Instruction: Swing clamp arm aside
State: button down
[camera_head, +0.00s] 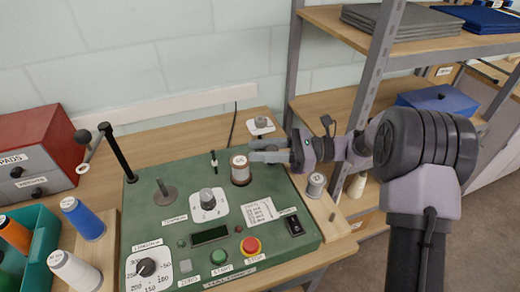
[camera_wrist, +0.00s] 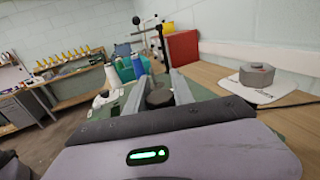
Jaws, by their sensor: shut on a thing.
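A black post (camera_head: 119,152) with a short arm ending in a dark ball (camera_head: 83,137) stands at the machine's left back corner. The post also shows in the wrist view (camera_wrist: 162,45).
A grey weight (camera_wrist: 257,75) on a white plate sits behind the machine, near my gripper. A short black pin (camera_head: 213,160) stands left of the spool. Thread cones (camera_head: 82,218) and a red drawer box (camera_head: 35,160) are at left. A shelf post (camera_head: 375,70) is at right.

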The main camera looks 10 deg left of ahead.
jog(key=c, duration=1.1)
grip_release()
jog(key=p+v, duration=0.4)
jog(key=v, duration=1.3)
jog(key=shift+w+d+r, duration=0.1)
jog(key=shift+d, duration=0.1)
